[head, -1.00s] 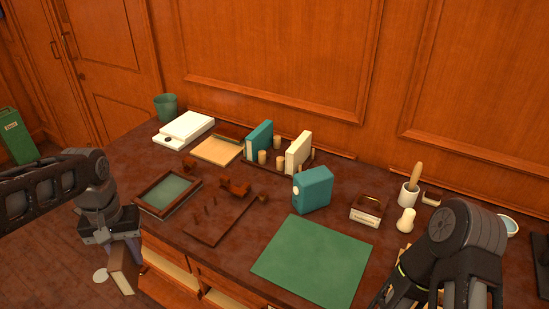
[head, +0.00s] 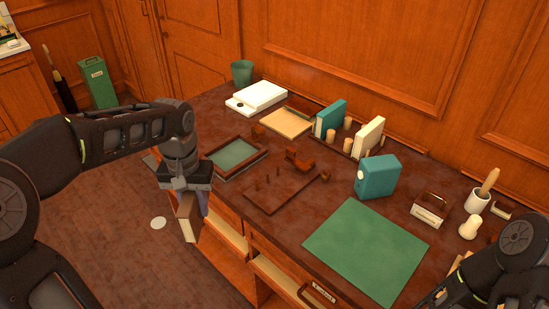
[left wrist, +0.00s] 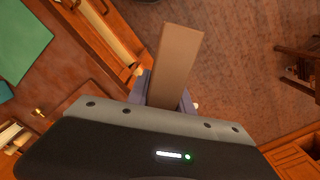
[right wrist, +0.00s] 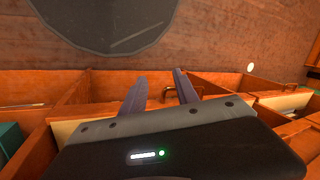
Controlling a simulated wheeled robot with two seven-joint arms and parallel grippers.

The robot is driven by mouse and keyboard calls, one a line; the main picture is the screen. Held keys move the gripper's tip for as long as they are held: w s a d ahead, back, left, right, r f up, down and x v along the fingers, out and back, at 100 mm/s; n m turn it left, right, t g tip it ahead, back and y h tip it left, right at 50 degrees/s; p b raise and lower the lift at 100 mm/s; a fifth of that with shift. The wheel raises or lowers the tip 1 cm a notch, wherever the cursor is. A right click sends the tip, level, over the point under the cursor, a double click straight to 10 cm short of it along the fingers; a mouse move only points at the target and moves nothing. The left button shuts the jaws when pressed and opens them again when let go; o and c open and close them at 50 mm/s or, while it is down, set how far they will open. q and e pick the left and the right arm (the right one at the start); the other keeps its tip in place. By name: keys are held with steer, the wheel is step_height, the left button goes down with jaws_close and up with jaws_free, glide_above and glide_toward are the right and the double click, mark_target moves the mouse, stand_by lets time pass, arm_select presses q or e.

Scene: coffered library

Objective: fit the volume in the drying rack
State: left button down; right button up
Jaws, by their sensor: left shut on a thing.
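A brown volume (head: 187,217) hangs from my left gripper (head: 187,195), which is shut on it. It is out past the desk's front edge, above the floor. In the left wrist view the volume (left wrist: 177,62) juts out from between the fingers. What looks like the drying rack (head: 337,149), a dark base with light wooden pegs, stands at the back of the desk. It holds a teal book (head: 329,118) and a cream book (head: 368,137) upright. My right gripper (right wrist: 158,92) is open and empty in the right wrist view, above open drawers.
On the desk are a green mat (head: 365,250), a teal upright block (head: 377,176), a dark pegged board (head: 275,202), a framed green tray (head: 237,155) and a white box (head: 257,97). Open drawers (head: 228,236) jut out at the front. Floor left of the desk is mostly clear.

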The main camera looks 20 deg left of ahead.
arm_select(q)
steer(key=w+d+f+m, duration=0.1)
steer(key=w+d, duration=0.2)
steer(key=w+d+f, duration=0.2)
steer(key=w+d, duration=0.1)
steer(key=d, duration=0.1)
steer(key=w+d+f+m, duration=0.1)
steer(key=w+d+f, duration=0.1)
steer(key=w+d, duration=0.1)
steer(key=shift+w+d+m, duration=0.15)
steer(key=shift+d+m, duration=0.15)
steer(key=shift+d, duration=0.45)
